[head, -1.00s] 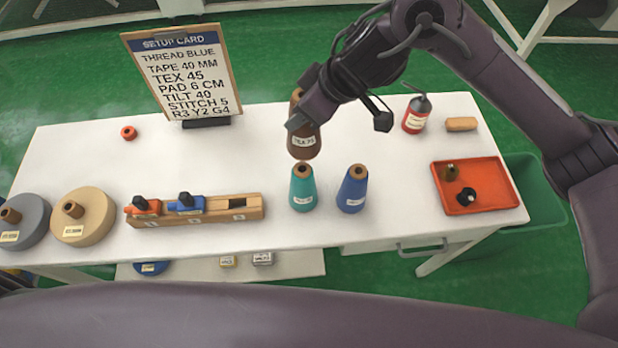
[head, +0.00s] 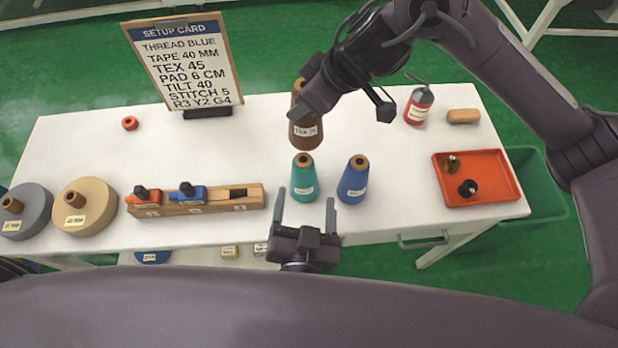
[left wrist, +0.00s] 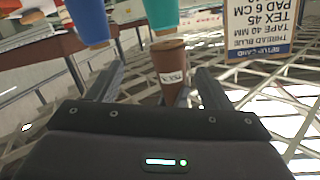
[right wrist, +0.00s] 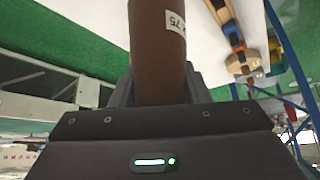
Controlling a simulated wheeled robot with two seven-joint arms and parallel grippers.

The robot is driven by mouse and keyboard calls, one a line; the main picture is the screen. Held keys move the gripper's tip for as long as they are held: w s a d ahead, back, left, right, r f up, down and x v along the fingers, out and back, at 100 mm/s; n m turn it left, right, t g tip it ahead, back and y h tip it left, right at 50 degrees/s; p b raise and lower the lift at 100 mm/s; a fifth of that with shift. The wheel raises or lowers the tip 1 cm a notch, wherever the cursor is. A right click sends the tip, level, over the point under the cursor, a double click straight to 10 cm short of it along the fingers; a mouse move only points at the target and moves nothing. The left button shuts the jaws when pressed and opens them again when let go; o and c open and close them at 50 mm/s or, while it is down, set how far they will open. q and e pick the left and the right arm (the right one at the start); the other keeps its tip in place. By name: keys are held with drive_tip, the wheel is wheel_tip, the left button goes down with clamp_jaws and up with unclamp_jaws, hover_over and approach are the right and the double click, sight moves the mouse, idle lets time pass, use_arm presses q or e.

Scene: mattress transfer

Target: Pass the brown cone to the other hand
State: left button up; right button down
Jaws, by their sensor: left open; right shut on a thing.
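The brown cone (head: 303,130) with a white label hangs upright above the table, behind the teal cone. My right gripper (head: 306,100) is shut on its upper part; in the right wrist view the brown cone (right wrist: 158,50) fills the space between the fingers. My left gripper (head: 305,207) is open and empty at the table's front edge, its fingers pointing away from me. In the left wrist view the brown cone (left wrist: 170,70) shows beyond and between the open fingers (left wrist: 152,85), apart from them.
The teal cone (head: 304,180) and blue cone (head: 353,182) stand near the front edge, close to my left gripper. A wooden block with slots (head: 225,205) lies left. An orange tray (head: 495,180) and fire extinguisher (head: 418,108) are right. A setup card (head: 182,62) stands behind.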

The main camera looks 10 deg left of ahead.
sight(309, 127)
use_arm(q)
wheel_tip(309, 127, up, 6)
drive_tip(key=w+n+t+y, duration=0.1)
drive_tip(key=w+n+t, duration=0.1)
drive_tip(key=w+n, duration=0.15)
drive_tip(key=w, duration=0.7)
drive_tip(key=w+a, duration=0.1)
drive_tip(key=w, duration=0.2)
drive_tip(key=shift+w+f, duration=0.2)
drive_tip(key=shift+f, duration=0.05)
drive_tip(key=shift+d, duration=0.2)
drive_tip(key=c, duration=1.2)
use_arm(e)
drive_tip(key=shift+a+r, duration=0.1)
drive_tip(key=shift+a, duration=0.05)
drive_tip(key=c, duration=1.1)
unclamp_jaws()
use_arm(q)
drive_tip(key=shift+a, duration=0.1)
use_arm(e)
drive_tip(key=o, duration=0.4)
